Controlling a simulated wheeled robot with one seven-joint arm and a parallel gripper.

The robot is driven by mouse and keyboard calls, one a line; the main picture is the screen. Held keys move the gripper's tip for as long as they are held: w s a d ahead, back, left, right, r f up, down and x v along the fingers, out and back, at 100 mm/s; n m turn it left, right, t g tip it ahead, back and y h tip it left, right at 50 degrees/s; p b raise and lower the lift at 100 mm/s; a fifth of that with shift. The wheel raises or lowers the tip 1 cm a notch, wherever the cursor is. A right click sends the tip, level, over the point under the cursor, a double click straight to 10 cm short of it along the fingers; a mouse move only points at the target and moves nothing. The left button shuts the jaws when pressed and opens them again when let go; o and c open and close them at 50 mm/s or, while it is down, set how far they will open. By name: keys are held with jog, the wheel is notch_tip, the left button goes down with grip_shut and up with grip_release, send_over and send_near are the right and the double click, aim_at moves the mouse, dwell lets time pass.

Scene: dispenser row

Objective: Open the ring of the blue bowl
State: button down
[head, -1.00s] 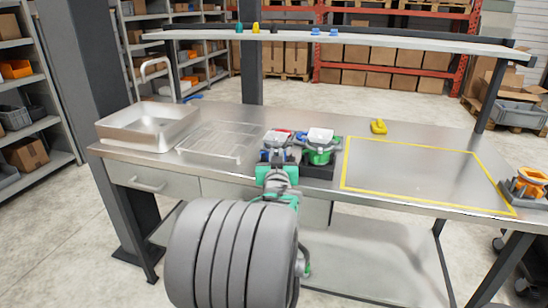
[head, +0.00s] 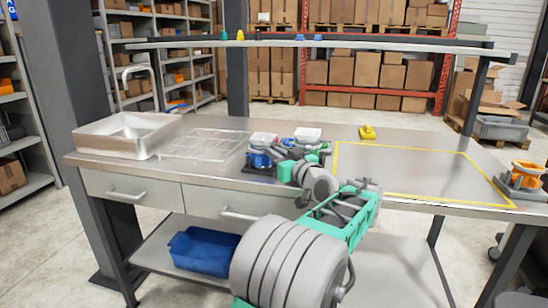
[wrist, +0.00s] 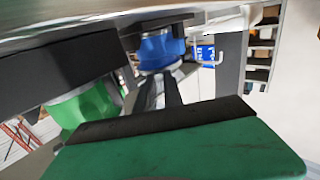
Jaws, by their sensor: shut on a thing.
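The blue bowl (head: 260,160) stands under a white-topped dispenser on the table, left of a second white-topped dispenser (head: 308,134). In the wrist view the blue bowl (wrist: 160,50) is beyond my fingertips, and a green bowl (wrist: 88,108) is to its left. My gripper (head: 277,154) reaches the blue bowl from the right at table height. In the wrist view my gripper (wrist: 153,92) has its fingers close together at the blue bowl's edge, shut on what appears to be its ring. The grip point itself is small and partly hidden.
A clear tray (head: 205,145) and a metal sink (head: 125,135) stand to the left. A yellow object (head: 367,132) lies behind the yellow-outlined area (head: 400,170), which is clear. A blue bin (head: 203,250) sits on the lower shelf.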

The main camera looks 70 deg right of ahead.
dwell(0.3)
jog(key=c, duration=1.4)
grip_release()
jog(key=shift+c, duration=0.2)
jog(key=v, duration=0.7)
jog(key=shift+s+a, duration=0.2)
jog(key=shift+s, duration=0.1)
